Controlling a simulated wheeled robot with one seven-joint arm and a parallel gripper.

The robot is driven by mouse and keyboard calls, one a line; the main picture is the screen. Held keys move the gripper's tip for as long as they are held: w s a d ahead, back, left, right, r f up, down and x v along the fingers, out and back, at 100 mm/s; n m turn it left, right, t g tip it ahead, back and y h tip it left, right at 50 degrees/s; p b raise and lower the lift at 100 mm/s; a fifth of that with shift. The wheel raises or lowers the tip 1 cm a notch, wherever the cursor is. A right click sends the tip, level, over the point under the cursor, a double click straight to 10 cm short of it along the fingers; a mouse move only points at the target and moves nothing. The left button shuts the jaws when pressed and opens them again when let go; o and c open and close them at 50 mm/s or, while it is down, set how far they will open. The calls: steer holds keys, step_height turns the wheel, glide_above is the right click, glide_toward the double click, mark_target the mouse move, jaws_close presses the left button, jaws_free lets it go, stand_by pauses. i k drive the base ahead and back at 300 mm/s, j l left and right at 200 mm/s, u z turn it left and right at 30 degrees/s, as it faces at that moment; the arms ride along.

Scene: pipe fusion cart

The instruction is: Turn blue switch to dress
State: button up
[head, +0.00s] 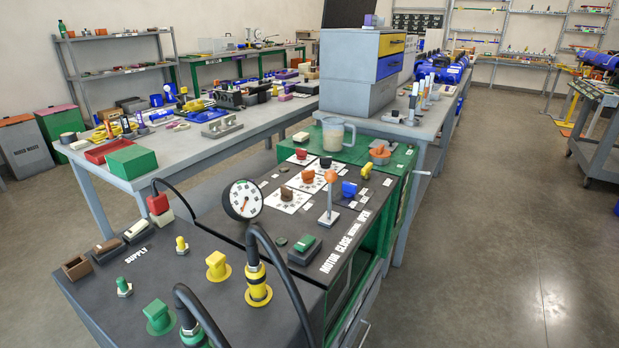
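The blue switch (349,189) is a small blue knob on the dark top panel of the cart (225,215), right of the orange-topped lever (330,192). Its pointing direction and the small labels around it are too small to read, so I cannot tell where "dress" is marked. Other knobs stand near it: a red-orange one (308,176), a brown one (286,193) and a yellow one (366,171). My gripper is not in view.
A round pressure gauge (242,200) stands up left of the knobs. A black hose (283,270) arches from a yellow fitting (257,285) at the front. A clear jug (335,134) stands behind the knobs. Open floor (480,230) lies to the right.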

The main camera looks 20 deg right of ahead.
mark_target(349, 188)
steer(key=i+l+u, duration=0.15)
steer(key=l, duration=0.15)
steer(key=i+l+u, duration=0.2)
steer(key=l, duration=0.15)
steer(key=i+l+u, duration=0.15)
steer(key=l, duration=0.2)
steer(key=k+l+u, duration=0.5)
steer(key=i+j, duration=0.05)
steer(key=j, duration=0.05)
